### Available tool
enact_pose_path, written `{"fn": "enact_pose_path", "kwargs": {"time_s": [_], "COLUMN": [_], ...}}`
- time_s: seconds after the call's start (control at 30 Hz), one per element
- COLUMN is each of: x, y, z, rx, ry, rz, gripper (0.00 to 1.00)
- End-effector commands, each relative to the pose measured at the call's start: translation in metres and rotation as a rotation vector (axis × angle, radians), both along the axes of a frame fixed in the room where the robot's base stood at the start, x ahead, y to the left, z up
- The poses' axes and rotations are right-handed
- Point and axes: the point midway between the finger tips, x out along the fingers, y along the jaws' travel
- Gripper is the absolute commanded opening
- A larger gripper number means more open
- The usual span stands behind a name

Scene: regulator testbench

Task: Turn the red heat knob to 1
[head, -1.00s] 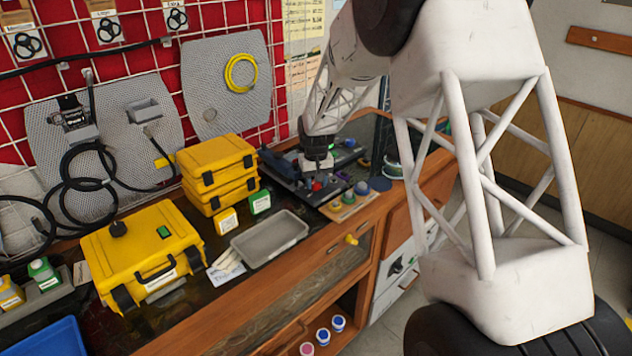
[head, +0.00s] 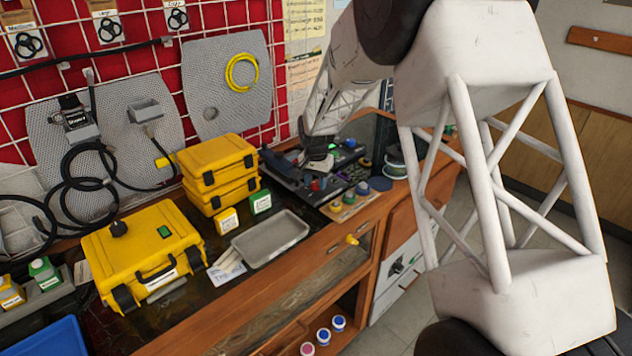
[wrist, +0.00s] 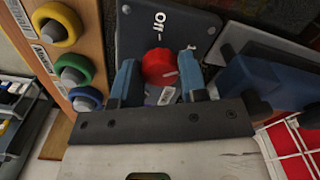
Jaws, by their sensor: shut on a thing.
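The red heat knob (wrist: 159,63) sits on a dark panel (wrist: 190,22) in the wrist view, with a white "Off" label and a short dash beside it. A pale pointer mark shows on the knob's lower right. My gripper (wrist: 158,57) has one blue finger on each side of the knob and is shut on it. The numeral 1 is not visible in the wrist view. In the head view, a small red part (head: 315,186) shows on the dark testbench unit (head: 285,171), just below my wrist; fingertip contact is too small to make out there.
Yellow, green and blue round buttons (wrist: 74,68) on a wooden strip lie left of the knob in the wrist view. A blue block (wrist: 250,83) is close on the right. In the head view, a grey tray (head: 270,240) and yellow cases (head: 215,172) stand left of the unit.

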Motion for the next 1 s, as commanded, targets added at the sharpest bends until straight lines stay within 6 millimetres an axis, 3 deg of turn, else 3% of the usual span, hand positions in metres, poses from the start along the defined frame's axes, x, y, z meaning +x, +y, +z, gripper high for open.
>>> {"fn": "enact_pose_path", "kwargs": {"time_s": [0.37,0.4,0.57,1.0], "x": [0.0000,-0.0001,0.0000,0.0003], "y": [0.0003,0.0004,0.0003,0.0001], "z": [0.0010,0.0010,0.0007,0.0060], "rx": [0.001,0.001,0.000,0.001], "ry": [-0.001,-0.001,-0.001,-0.001], "rz": [-0.008,-0.008,-0.007,-0.007], "gripper": [0.16,0.41,0.65,0.65]}}
